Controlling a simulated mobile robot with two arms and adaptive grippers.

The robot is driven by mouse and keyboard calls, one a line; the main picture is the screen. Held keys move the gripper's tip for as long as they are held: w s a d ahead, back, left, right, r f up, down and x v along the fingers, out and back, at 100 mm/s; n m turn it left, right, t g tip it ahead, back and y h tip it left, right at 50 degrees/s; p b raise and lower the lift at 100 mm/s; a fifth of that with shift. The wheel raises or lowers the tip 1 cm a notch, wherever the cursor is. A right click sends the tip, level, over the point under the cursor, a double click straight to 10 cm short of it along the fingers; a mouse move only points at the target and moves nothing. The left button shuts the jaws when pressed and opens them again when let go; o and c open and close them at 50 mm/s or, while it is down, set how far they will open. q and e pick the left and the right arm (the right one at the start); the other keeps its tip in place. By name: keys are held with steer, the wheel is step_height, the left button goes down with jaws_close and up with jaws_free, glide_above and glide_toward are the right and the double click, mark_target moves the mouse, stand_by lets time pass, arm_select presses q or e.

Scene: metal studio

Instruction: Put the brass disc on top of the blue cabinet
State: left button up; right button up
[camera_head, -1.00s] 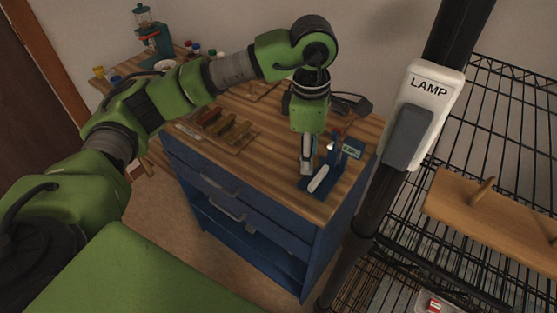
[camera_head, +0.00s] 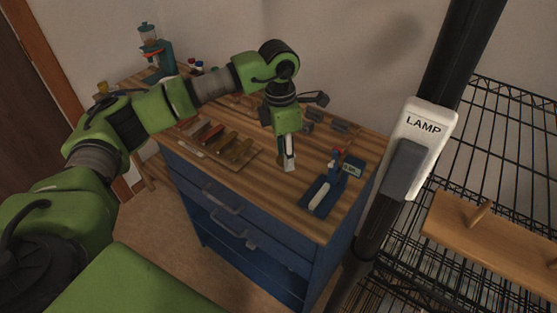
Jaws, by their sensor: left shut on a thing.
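The blue cabinet (camera_head: 233,222) stands in the middle, with a striped wooden top and drawers with handles at its front. My left gripper (camera_head: 287,163) points down over the right half of that top. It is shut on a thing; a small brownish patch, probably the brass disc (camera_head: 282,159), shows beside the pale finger. The fingers hide most of it, and I cannot tell whether it touches the top. My right gripper is out of view.
A blue stand (camera_head: 325,193) with a white bar and a label is on the cabinet top, right of my gripper. A tray of wooden blocks (camera_head: 232,150) lies to the left. Dark items lie behind. A lamp post (camera_head: 371,240) and wire rack stand at right.

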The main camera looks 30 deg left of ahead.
mark_target(279, 173)
arm_select(q)
steer(key=a+f, duration=0.1)
steer(key=w+a+f, duration=0.1)
steer(key=f, duration=0.1)
steer(key=shift+w+a+f+p, duration=0.1)
steer(key=shift+w+a+p, duration=0.1)
steer(key=shift+p, duration=0.15)
step_height(279, 173, down, 3)
steer(key=shift+a+f+p, duration=0.1)
steer(key=shift+a+p, duration=0.05)
steer(key=shift+p, duration=0.65)
steer(key=shift+f, duration=0.15)
steer(key=shift+f, duration=0.1)
steer(key=o, duration=0.6)
steer(key=shift+f+b, duration=0.1)
steer(key=shift+b, duration=0.2)
steer(key=shift+c, duration=0.2)
steer(key=o, duration=0.4)
